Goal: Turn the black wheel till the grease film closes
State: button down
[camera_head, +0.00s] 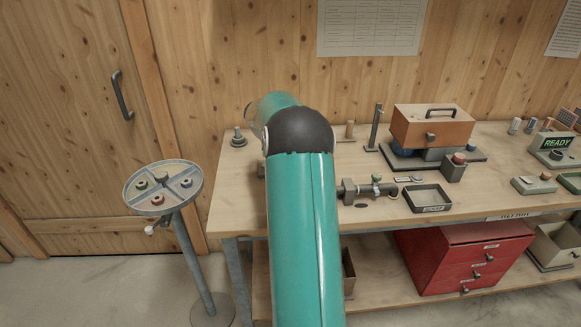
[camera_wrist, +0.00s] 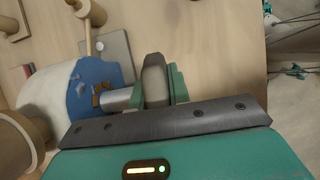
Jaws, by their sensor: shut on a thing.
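The black wheel (camera_wrist: 153,68) shows in the wrist view as a dark, rounded piece seen edge-on. My gripper (camera_wrist: 157,88) is shut on it, with green fingers on either side of its rim. A pale metal shaft (camera_wrist: 114,99) runs left from the wheel to a blue patch with brown spots (camera_wrist: 84,92), beside a white rounded part (camera_wrist: 42,103). I cannot tell whether any of this is the grease film, or whether it is open or closed. In the head view my teal arm reaches over the bench and hides my gripper and the wheel.
The wooden bench (camera_head: 232,192) carries a grey fitting (camera_head: 352,187), an open tray (camera_head: 427,197) and a brown box with a handle (camera_head: 432,126). A round tray on a stand (camera_head: 164,212) stands left of the bench. A red drawer chest (camera_head: 447,262) sits below.

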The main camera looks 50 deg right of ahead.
jog(key=g+h, duration=0.3)
jog(key=g, duration=0.1)
jog(key=shift+w+a+r+h, duration=0.15)
jog(key=shift+r+h, duration=0.1)
jog(key=shift+h, duration=0.15)
jog(key=g+h, duration=0.2)
jog(key=g, duration=0.1)
jog(key=g+h, duration=0.1)
jog(key=g, duration=0.1)
jog(key=shift+r+h, duration=0.25)
jog(key=shift+h, duration=0.15)
jog(key=c, duration=1.3)
grip_release()
jog(key=v, duration=1.3)
jog(key=shift+w+a+f, duration=0.2)
jog(key=shift+w+a, duration=0.05)
jog(key=shift+a, duration=0.05)
